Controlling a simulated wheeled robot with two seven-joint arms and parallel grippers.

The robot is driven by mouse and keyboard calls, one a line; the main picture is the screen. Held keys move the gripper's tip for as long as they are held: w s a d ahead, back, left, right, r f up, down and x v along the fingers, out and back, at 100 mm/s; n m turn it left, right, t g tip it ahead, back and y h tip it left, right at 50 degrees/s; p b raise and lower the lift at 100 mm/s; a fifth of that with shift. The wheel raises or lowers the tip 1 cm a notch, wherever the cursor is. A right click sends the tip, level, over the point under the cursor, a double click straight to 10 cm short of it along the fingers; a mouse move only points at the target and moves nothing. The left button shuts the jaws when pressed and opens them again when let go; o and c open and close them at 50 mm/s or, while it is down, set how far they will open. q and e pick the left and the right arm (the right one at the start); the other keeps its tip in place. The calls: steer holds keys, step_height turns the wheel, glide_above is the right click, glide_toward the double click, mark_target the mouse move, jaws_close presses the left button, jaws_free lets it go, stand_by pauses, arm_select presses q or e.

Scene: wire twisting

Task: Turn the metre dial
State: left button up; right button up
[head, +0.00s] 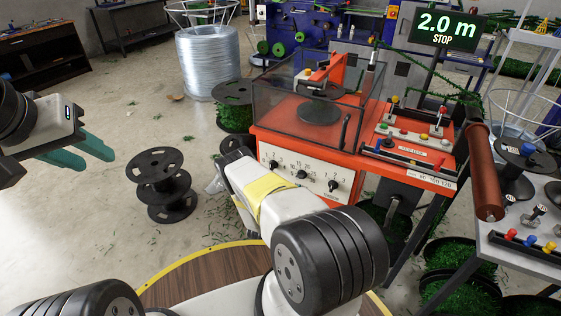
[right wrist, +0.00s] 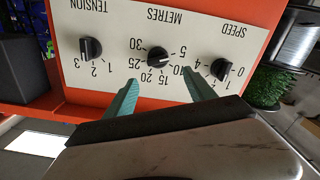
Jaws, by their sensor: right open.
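The metre dial (right wrist: 157,57) is a black knob in the middle of a cream panel (right wrist: 112,80), upside down in the right wrist view, with numbers 5 to 30 around it. In the head view the dial (head: 301,174) is on the front of the orange machine. My right gripper (right wrist: 163,90) is open, its teal fingers pointing at the panel on either side of the dial's lower part, with nothing visible between them. I cannot tell whether they touch the panel. In the head view my arm hides those fingers. My left gripper (head: 98,161) is open and empty at the left.
The tension knob (right wrist: 91,48) and speed knob (right wrist: 221,68) flank the dial closely. A display (head: 446,29) reads 2.0 m STOP. A black spool (head: 163,170) stands on the floor between my left gripper and the machine. A side table (head: 500,240) is at right.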

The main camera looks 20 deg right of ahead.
mark_target(299, 177)
steer(key=x, duration=0.7)
steer(key=shift+d, duration=0.3)
steer(key=c, duration=1.4)
